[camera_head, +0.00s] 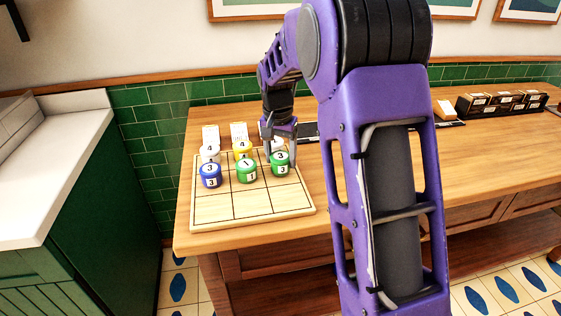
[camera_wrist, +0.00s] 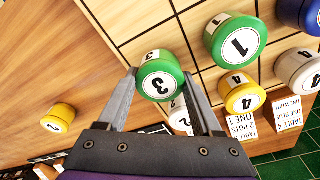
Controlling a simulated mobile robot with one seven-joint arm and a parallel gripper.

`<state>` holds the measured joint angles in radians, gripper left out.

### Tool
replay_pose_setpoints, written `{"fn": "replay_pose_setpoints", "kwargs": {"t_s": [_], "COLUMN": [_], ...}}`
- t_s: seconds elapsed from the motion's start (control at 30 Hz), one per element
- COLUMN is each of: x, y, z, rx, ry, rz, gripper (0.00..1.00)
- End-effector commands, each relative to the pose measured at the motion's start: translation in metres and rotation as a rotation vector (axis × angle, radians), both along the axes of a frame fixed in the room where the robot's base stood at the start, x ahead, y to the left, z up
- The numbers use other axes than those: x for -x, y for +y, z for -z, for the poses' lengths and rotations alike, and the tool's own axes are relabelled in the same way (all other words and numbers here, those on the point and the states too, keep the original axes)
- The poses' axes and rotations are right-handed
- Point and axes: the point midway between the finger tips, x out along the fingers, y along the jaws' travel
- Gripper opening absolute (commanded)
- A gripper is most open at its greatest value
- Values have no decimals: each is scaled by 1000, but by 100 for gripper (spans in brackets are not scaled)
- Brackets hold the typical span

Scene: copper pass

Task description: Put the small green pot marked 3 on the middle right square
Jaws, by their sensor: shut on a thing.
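The small green pot marked 3 (camera_head: 280,163) is at the middle right square of the wooden grid board (camera_head: 213,209). It also shows in the wrist view (camera_wrist: 160,77), upright between my fingertips. My gripper (camera_wrist: 159,76) is shut on it. I cannot tell whether its base touches the board. To its left in the middle row stand a green pot marked 1 (camera_head: 247,171) and a blue pot marked 3 (camera_head: 210,176). The back row has a white pot marked 4 (camera_head: 209,154), a yellow pot marked 4 (camera_head: 242,149) and a white pot (camera_wrist: 180,117), partly hidden by my gripper.
Cards (camera_head: 239,131) stand behind the board. A yellow pot marked 2 (camera_wrist: 58,118) stands on the table off the board. A dark box with compartments (camera_head: 500,102) is at the far right. The board's front row is clear.

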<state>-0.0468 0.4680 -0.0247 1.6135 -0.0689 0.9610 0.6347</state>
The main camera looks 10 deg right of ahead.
Motion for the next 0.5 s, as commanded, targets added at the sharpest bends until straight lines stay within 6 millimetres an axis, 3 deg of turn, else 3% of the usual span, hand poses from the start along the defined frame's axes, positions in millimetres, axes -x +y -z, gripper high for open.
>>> {"fn": "replay_pose_setpoints", "kwargs": {"t_s": [0.47, 0.5], "x": [0, 0], "y": [0, 0], "z": [12, 11], "rx": [1, 0], "ry": [-1, 0], "rz": [0, -1], "gripper": [3, 72]}}
